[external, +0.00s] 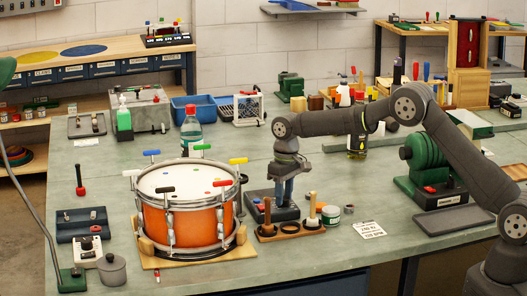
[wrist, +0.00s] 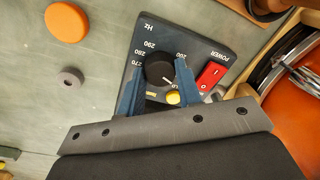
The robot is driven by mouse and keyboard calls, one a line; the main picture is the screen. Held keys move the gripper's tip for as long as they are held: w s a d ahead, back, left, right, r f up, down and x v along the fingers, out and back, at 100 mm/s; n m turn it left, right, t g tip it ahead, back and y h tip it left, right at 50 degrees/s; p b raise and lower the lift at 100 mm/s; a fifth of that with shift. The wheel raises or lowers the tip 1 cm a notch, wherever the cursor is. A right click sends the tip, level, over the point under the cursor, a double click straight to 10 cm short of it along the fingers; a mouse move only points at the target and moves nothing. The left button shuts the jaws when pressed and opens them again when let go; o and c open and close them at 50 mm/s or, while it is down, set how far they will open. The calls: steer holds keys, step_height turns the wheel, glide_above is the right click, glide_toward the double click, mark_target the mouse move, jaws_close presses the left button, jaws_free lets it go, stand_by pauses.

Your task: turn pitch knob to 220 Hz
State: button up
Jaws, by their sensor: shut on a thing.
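The black pitch knob (wrist: 158,68) sits on a dark panel (wrist: 160,28) marked Hz in the wrist view. The labels 270, 280, 290 and 200 show around it; others are hidden by the fingers. Its white pointer line is toward the lower right of the picture; the number it meets is not visible. My gripper (wrist: 157,82) has its two blue fingers on either side of the knob and is shut on it. In the external view my gripper (external: 285,188) points down onto the device (external: 262,210), and the knob is hidden there.
A red power switch (wrist: 211,73) and a yellow button (wrist: 173,98) are close to the fingers. The orange drum (external: 186,222) with T-handled keys stands just left of the device. A wooden holder (external: 291,231) is in front; a white jar (external: 331,214) is at right.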

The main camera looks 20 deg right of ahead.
mark_target(286, 197)
stand_by(0.5)
steer(key=o, duration=1)
steer(key=shift+c, duration=0.2)
step_height(286, 197, up, 17)
steer(key=shift+w+d+r, duration=0.2)
steer(key=shift+w+d, duration=0.05)
steer(key=shift+d, duration=0.1)
steer(key=shift+f, duration=0.1)
steer(key=f, duration=1.7)
steer(key=shift+s+a+f, duration=0.1)
steer(key=shift+s+a, duration=0.15)
steer(key=shift+a, duration=0.1)
